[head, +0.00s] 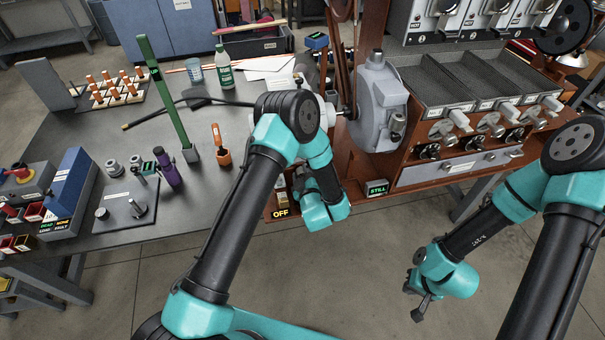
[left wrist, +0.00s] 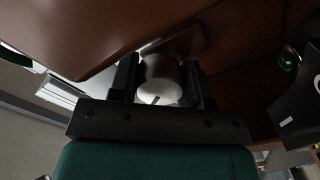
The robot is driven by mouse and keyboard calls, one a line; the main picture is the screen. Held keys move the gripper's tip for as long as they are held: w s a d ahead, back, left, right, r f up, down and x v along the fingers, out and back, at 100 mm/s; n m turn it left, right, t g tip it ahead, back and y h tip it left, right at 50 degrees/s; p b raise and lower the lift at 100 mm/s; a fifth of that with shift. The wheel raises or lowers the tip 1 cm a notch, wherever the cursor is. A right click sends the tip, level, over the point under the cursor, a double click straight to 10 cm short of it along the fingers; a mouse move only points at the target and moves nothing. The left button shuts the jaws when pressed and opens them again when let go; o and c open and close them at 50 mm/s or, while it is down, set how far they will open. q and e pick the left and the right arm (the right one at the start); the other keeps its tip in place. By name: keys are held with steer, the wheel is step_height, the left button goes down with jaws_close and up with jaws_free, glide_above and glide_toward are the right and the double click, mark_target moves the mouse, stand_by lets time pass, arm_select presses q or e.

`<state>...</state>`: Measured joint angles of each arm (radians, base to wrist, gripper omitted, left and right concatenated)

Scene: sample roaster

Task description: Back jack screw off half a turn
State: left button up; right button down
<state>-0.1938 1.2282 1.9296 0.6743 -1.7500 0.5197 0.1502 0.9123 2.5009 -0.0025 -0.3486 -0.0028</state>
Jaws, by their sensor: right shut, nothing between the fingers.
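A short round knob (left wrist: 160,76), which looks like the jack screw's head, shows in the left wrist view with a pale end face and a dark mark. It is under a brown wooden surface. My left gripper (left wrist: 162,66) has one dark finger on each side of the knob. The knob fills the space between them, so the gripper looks shut on it. In the head view my left arm's wrist hides the knob and these fingers, low at the roaster's front left. My right gripper (head: 419,312) is shut and empty, over bare floor at the lower right.
The grey roaster drum (head: 378,105) stands on the wooden base. An OFF sign (head: 280,213) and a green STILL display (head: 377,188) are close beside my left wrist. A grey bench (head: 95,130) with tools and a bottle (head: 224,68) is on the left. The floor in front is clear.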

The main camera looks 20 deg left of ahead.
arm_select(q)
steer(key=c, duration=0.4)
steer(key=shift+o, duration=0.2)
steer(key=shift+n, duration=0.4)
steer(key=n, duration=0.9)
steer(key=shift+n, duration=0.4)
steer(key=n, duration=0.4)
steer(key=shift+r+n, duration=0.1)
steer(key=shift+n, duration=0.2)
steer(key=n, duration=1.2)
